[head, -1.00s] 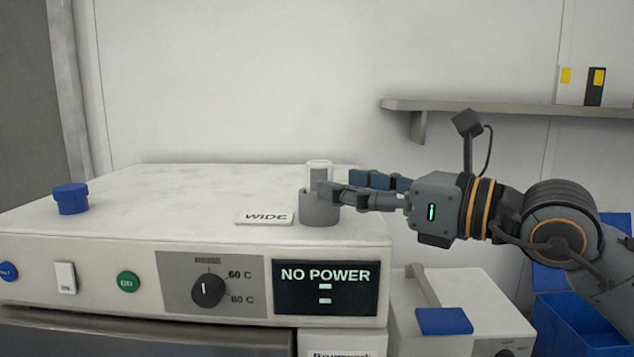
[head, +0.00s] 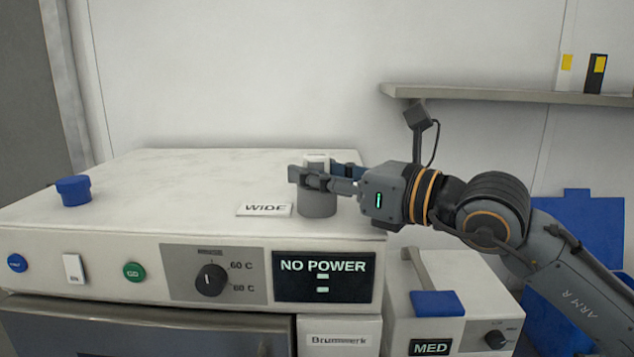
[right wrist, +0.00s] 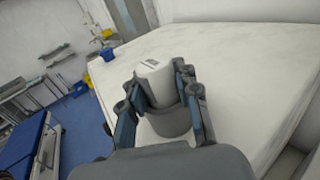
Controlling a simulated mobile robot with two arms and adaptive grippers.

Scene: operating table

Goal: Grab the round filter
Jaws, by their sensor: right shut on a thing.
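A white round filter (head: 317,157) stands upright in a grey round holder (head: 318,205) on top of the white machine (head: 190,185). A "WIDE" label (head: 264,210) lies left of the holder. My right gripper (head: 318,177) reaches in from the right and is shut on the filter just above the holder. In the right wrist view the fingers flank the filter (right wrist: 153,78), with the grey holder (right wrist: 168,122) below it. The lower part of the filter is hidden. My left gripper is out of view.
A blue knob-like cylinder (head: 74,191) stands at the machine's left end. The machine's panel display (head: 325,280) reads "NO POWER". A smaller "MED" unit (head: 450,305) stands to the right. A wall shelf (head: 500,95) is above my right arm. Most of the machine top is clear.

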